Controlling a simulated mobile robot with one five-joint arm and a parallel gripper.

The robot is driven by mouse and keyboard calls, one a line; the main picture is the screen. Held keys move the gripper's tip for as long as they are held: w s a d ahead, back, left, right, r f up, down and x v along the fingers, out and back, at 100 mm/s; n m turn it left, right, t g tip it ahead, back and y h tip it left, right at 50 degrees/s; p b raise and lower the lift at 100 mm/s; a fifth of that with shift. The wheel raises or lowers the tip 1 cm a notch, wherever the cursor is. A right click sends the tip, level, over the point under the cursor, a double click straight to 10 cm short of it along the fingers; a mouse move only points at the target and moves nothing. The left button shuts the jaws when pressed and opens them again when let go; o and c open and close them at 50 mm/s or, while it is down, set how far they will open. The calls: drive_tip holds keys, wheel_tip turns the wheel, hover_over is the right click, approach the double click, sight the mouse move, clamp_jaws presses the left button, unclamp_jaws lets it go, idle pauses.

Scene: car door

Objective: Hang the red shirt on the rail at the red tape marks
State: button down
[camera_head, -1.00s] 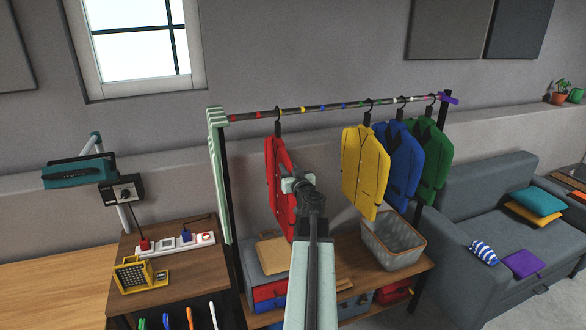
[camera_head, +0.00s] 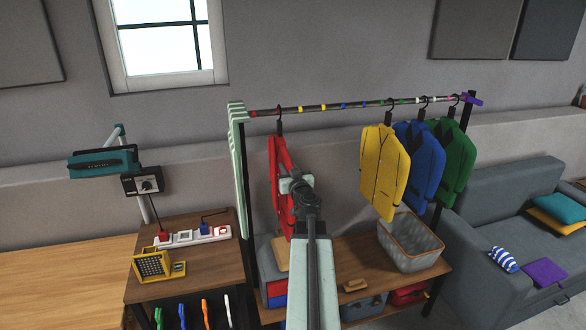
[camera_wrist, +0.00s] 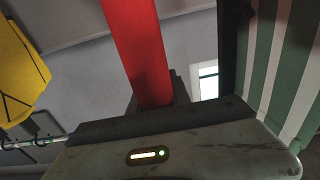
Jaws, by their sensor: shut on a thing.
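The red shirt (camera_head: 279,190) hangs from a dark hanger whose hook is at the rail (camera_head: 340,106), toward its left end. The hook lines up with the second red tape mark from the left; another red mark (camera_head: 253,113) is nearer the end. I cannot tell whether the hook bears on the rail or is just at it. My gripper (camera_head: 289,186) is shut on the shirt at its right side, and my arm hides part of it. In the wrist view, the shirt (camera_wrist: 138,50) is a red strip running into the jaws, whose tips are hidden.
Yellow (camera_head: 384,170), blue (camera_head: 417,165) and green (camera_head: 453,160) shirts hang on the right. A striped green-white cloth (camera_head: 238,170) hangs at the left end, close to the red shirt. A basket (camera_head: 411,245) stands on the shelf below. The rail between red and yellow shirts is clear.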

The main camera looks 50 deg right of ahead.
drive_tip(key=w+a, duration=0.1)
drive_tip(key=a, duration=0.1)
drive_tip(key=w+a, duration=0.2)
idle(0.5)
drive_tip(key=shift+f, duration=0.25)
drive_tip(key=c, duration=1.1)
unclamp_jaws()
drive_tip(key=shift+s, duration=0.1)
